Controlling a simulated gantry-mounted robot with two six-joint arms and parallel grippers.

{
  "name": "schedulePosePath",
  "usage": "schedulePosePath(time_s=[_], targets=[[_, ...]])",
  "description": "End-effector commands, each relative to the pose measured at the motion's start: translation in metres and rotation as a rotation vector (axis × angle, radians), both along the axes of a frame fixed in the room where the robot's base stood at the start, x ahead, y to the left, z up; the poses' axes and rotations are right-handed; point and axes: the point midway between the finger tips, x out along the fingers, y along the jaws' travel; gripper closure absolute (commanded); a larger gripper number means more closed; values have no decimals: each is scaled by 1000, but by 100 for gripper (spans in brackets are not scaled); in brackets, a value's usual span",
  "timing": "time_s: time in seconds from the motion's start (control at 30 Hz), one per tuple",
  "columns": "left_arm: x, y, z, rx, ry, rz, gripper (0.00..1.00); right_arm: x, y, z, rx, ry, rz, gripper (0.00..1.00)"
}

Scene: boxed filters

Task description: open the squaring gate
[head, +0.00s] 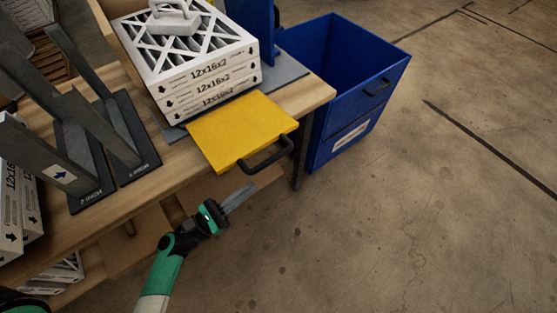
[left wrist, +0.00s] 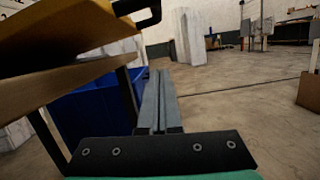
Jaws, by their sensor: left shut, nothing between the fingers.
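The squaring gate is a yellow panel (head: 242,131) with a black handle (head: 268,157) on its front edge. It lies flat, sticking out over the table's front edge, before a stack of boxed filters (head: 207,72). My left gripper (head: 240,197) is shut and empty, below and in front of the gate, apart from the handle. In the left wrist view the shut fingers (left wrist: 161,100) point ahead, with the yellow gate (left wrist: 75,35) and its handle (left wrist: 140,17) at the upper left. My right gripper is not in view.
A blue bin (head: 350,90) stands on the floor right of the table (head: 318,92). Dark metal stands (head: 128,140) and more boxed filters (head: 12,215) are at the left. A blue upright plate (head: 258,25) stands behind the stack. The floor (head: 430,210) at the right is clear.

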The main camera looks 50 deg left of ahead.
Motion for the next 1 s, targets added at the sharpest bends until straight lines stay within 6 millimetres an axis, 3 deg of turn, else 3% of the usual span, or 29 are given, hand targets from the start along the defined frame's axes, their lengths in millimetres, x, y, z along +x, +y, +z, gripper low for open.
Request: schedulePosePath(time_s=[0.17, 0.5, 0.6, 0.7, 1.0], targets=[[26, -5, 5, 2, -4, -7, 100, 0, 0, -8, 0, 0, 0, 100], [95, -15, 27, 4, -5, -5, 100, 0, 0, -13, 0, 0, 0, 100], [92, -15, 49, 3, -2, 0, 100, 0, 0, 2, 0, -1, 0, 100], [91, -16, 59, 2, -2, -1, 100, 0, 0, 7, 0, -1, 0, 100], [91, -16, 63, 1, 0, -1, 100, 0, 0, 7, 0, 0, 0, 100]])
